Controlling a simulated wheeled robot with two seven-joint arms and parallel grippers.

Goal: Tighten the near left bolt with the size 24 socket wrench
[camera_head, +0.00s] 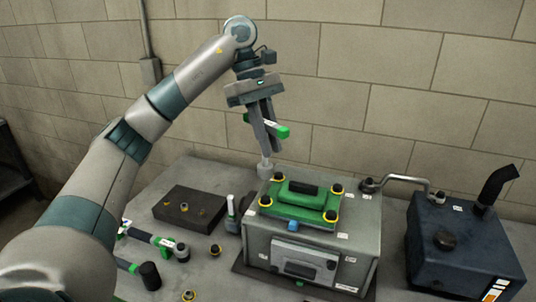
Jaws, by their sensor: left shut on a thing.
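My left gripper (269,143) is shut on a green-handled socket wrench (282,131) and holds it in the air above the back left of the engine block. Its pale socket (265,169) points down, behind the green cover and apart from the near left bolt; its size mark is too small to read. The green cover (300,204) lies on the grey engine block (348,238) with dark bolts in yellow rings at its corners. The near left bolt (265,201) sits at the cover's front left corner. My right gripper is not in view.
Other green-handled wrenches (150,238) lie on the table's left front. A dark block (175,213) with small parts stands left of the engine. A dark blue tank (470,262) with a black pipe stands at right; a bent metal pipe (405,180) runs behind. A wall closes the back.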

